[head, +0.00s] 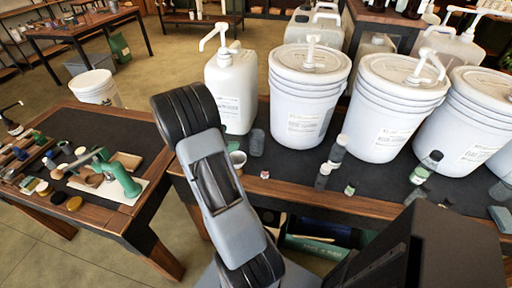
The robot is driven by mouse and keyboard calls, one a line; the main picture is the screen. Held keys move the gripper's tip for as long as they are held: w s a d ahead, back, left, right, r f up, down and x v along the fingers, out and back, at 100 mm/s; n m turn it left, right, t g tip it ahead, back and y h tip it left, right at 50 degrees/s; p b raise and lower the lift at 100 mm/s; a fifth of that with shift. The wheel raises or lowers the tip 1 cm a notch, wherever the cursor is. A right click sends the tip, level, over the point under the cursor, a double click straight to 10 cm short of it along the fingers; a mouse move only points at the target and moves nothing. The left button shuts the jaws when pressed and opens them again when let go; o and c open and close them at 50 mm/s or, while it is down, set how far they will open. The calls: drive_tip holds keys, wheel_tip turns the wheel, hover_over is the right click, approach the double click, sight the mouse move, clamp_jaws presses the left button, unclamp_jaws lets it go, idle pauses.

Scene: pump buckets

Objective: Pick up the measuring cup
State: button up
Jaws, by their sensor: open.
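No vessel here is clearly marked as a measuring cup. A small cup (237,159) stands near the front edge of the bucket table, partly behind my arm. A dark, see-through cup (257,142) stands just behind it to the right, close to the tall white jug. Either could be the measuring cup; I cannot tell which. My arm rises from the bottom middle, left of these cups in its upper part. My gripper is not visible, so its place relative to the cups does not show.
White pump buckets (309,95) and a white pump jug (232,88) fill the back of the table (290,190). Small bottles (337,150) stand right of the cups. A left table (120,225) holds a green tool (122,178) and small pots. Floor shows between the tables.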

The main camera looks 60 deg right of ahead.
approach(263, 135)
drive_tip(key=d+f, duration=0.1)
drive_tip(key=shift+r+p+x, duration=0.2)
drive_tip(key=shift+p+x, duration=0.2)
drive_tip(key=shift+x, duration=2.45)
drive_tip(key=shift+s, duration=0.1)
drive_tip(key=shift+c, duration=0.2)
drive_tip(key=c, duration=1.2)
drive_tip(key=shift+o, duration=0.2)
